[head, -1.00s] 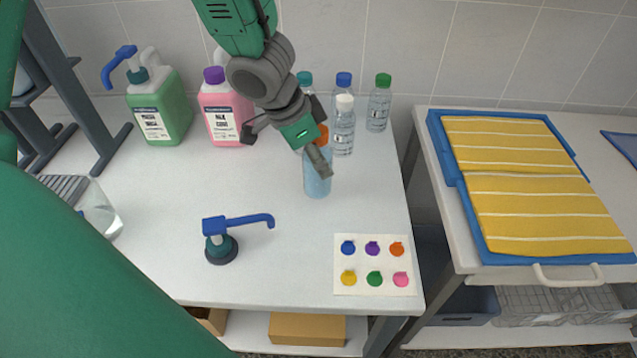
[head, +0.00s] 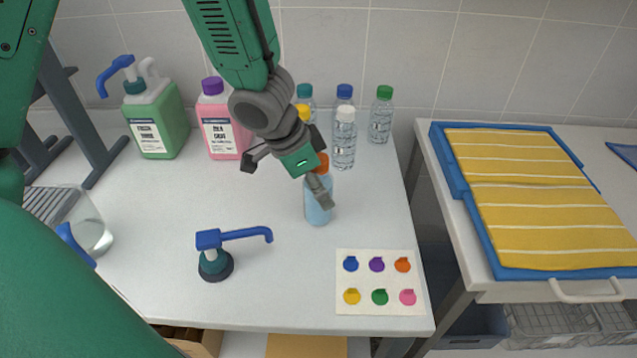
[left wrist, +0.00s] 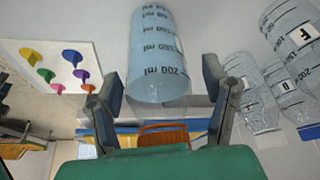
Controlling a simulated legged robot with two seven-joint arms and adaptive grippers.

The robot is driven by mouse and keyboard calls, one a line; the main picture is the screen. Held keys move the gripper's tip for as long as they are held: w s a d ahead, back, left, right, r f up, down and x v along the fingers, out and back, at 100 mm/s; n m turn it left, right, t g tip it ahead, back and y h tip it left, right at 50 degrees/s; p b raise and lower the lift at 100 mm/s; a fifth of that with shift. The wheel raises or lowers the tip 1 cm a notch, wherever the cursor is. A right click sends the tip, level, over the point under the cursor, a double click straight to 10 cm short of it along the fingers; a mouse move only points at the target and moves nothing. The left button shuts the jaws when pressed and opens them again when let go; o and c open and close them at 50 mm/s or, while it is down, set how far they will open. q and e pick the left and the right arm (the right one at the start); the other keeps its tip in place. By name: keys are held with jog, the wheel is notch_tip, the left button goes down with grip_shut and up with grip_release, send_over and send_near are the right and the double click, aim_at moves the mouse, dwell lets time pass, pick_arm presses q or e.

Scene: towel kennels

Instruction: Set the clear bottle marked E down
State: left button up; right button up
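A bottle of pale blue liquid with an orange cap (head: 318,209) stands upright on the white table. Its volume marks show in the left wrist view (left wrist: 158,55), but no letter is readable on it. My left gripper (head: 287,180) is at its upper part; in the left wrist view (left wrist: 162,85) the fingers are spread on either side with gaps, the orange cap between them. Clear bottles stand behind: white-capped (head: 344,145), green-capped (head: 381,118), blue-capped and teal-capped ones. One is marked F (left wrist: 303,36), another D (left wrist: 283,82). My right gripper is not in view.
A blue pump head (head: 215,262) stands in front, and a sheet with coloured cap pictures (head: 380,285) lies at front right. A green jug (head: 157,125) and a pink jug (head: 224,130) stand behind left. A yellow towel on a blue tray (head: 478,235) lies across a gap.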

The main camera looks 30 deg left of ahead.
pick_arm(q)
jog(key=shift+s+r+p, duration=0.1)
jog(key=shift+r+p, duration=0.3)
jog(key=shift+r, duration=0.1)
jog(key=p+v, duration=0.8)
jog(key=v, duration=0.3)
jog(key=shift+s, duration=0.15)
